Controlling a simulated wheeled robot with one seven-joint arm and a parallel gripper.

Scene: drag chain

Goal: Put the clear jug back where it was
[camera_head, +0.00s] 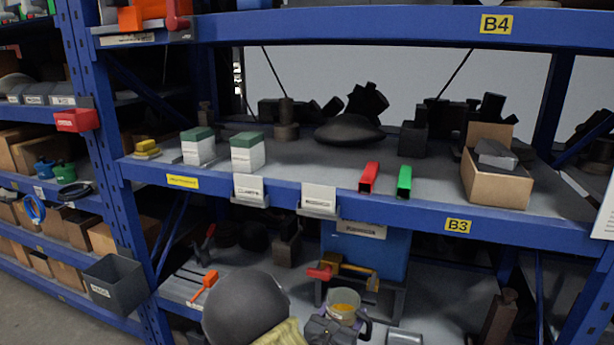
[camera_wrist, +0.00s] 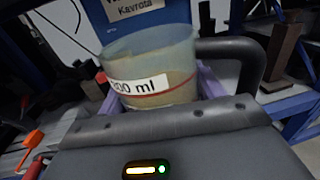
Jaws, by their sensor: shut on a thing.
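The clear jug (camera_head: 343,302) is low in the head view, in front of the lower shelf's blue bin. It has a dark handle at its right, and yellow-orange shows inside. In the wrist view the jug (camera_wrist: 150,62) fills the middle, slightly tilted in the picture, with a white "00 ml" label and a red line. My gripper (camera_head: 338,322) is shut on the jug, with purple finger parts on both sides of it. The jug's base is hidden behind my gripper, so I cannot tell whether it touches anything.
A clear block (camera_head: 404,339) lies right of the jug. The blue shelf edge B3 (camera_head: 410,219) runs above. Grey shelf surface (camera_head: 440,305) at right looks free.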

